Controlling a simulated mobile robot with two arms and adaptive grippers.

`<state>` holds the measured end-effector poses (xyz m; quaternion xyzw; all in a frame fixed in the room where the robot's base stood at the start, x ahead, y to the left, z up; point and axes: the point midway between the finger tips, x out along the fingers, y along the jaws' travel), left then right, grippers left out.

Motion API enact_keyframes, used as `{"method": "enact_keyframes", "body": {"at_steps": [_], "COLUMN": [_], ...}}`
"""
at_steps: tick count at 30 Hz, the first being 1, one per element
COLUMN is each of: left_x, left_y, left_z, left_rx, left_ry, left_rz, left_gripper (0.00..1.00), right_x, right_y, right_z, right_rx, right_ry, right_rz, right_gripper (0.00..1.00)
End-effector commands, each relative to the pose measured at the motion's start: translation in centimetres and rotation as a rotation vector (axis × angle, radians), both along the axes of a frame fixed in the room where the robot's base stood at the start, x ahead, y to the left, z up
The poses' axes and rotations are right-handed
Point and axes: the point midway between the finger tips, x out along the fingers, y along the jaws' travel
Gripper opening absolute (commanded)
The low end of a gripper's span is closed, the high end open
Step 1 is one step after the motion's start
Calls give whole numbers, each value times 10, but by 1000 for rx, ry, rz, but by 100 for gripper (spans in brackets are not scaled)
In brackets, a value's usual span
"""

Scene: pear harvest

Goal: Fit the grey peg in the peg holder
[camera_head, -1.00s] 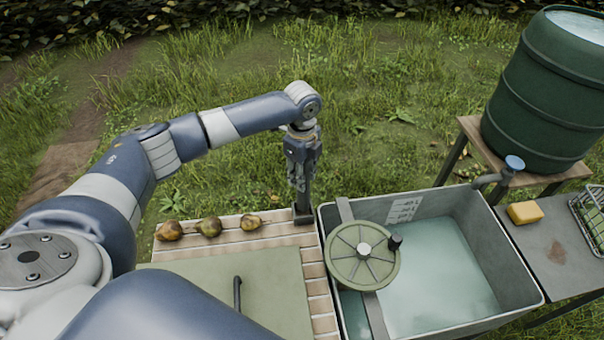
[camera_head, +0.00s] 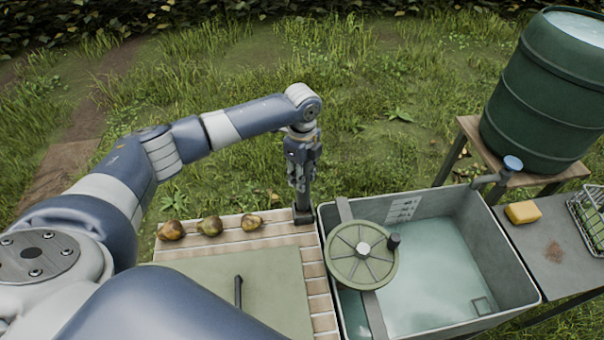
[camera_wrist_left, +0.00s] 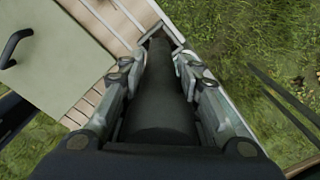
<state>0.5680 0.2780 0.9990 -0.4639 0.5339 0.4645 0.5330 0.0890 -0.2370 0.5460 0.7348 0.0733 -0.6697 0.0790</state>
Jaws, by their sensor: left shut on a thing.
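My left gripper (camera_head: 302,180) points down above the back right corner of the slatted table and is shut on the grey peg (camera_head: 303,199). In the left wrist view the dark, round peg (camera_wrist_left: 158,100) lies lengthwise between the two fingers and points away from the camera. The peg holder (camera_head: 303,217) is a small dark fitting at that table corner. The peg's far end meets the holder in both views. I cannot tell how deep the peg sits in it. My right gripper is not in view.
Several brown-green pears (camera_head: 210,226) lie along the table's back edge, left of the holder. A green board (camera_head: 270,270) with a dark handle covers the table's middle. A water tub (camera_head: 519,262) with a round green lid (camera_head: 350,268) stands close on the right.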

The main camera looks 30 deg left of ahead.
Motion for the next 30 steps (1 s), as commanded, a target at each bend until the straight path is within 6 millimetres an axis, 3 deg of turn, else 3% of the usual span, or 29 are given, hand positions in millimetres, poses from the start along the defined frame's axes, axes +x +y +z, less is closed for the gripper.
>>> {"method": "enact_keyframes", "body": {"at_steps": [19, 30], "left_x": [0, 1], "left_y": [0, 0], "left_z": [-1, -11], "left_rx": [0, 0], "left_ry": [-2, -2], "left_rz": [0, 0], "left_gripper": [0, 0], "right_x": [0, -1], "right_y": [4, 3], "right_z": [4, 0], "right_rx": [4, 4], "right_ry": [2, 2], "right_rz": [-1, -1], "right_gripper": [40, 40]}}
